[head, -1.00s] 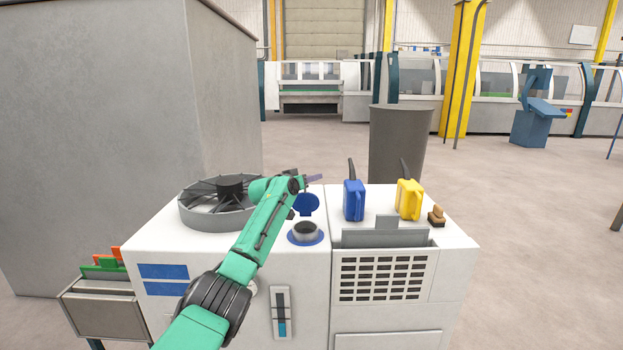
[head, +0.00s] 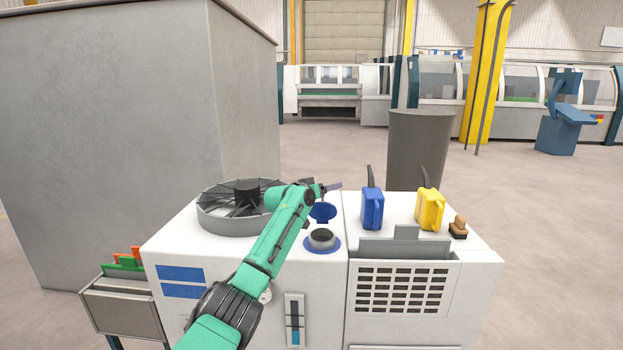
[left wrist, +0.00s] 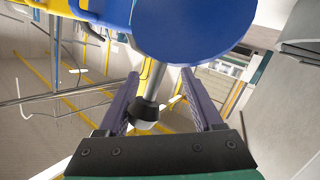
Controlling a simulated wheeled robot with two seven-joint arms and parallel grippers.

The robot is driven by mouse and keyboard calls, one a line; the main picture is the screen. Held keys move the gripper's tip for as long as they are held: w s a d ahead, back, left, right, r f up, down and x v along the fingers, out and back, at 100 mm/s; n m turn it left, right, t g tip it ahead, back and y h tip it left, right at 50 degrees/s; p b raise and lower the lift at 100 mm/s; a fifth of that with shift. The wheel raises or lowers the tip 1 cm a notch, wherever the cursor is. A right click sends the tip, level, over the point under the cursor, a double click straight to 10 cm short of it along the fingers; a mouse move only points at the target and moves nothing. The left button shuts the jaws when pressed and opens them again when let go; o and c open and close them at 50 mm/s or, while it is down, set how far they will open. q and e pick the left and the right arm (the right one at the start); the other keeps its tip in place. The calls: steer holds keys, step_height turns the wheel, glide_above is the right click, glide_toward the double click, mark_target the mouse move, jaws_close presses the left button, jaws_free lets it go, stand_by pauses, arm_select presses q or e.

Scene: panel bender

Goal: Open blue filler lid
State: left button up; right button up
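The blue filler lid (head: 323,211) stands tilted up behind the filler neck (head: 322,240), whose dark round mouth and blue collar are uncovered. In the left wrist view a round blue disc (left wrist: 195,30), which looks like the lid, fills the top middle. My left gripper (head: 331,187) is just above and behind the raised lid in the head view. In the left wrist view its purple fingers (left wrist: 160,76) are spread apart, with no object clamped between them. Whether a finger touches the lid cannot be told. My right gripper is in neither view.
A round fan (head: 240,207) sits left of the neck on the white cabinet top (head: 345,212). A blue can (head: 372,210), a yellow can (head: 430,210) and a small brush-like item (head: 458,227) stand to the right. A large grey box (head: 110,120) rises at left.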

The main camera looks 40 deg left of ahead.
mark_target(317, 203)
arm_select(q)
steer(key=s+r, duration=0.2)
steer(key=s, duration=0.2)
steer(key=shift+s+a+r+p, duration=0.2)
steer(key=shift+a+r+p, duration=0.05)
steer(key=shift+r+p, duration=0.15)
steer(key=s+r+b, duration=0.2)
steer(key=s+r, duration=0.4)
steer(key=s, duration=0.3)
steer(key=shift+a, duration=0.1)
steer(key=s+d+r+b, duration=0.1)
steer(key=s+b, duration=0.6)
steer(key=s, duration=0.7)
steer(key=shift+r, duration=0.7)
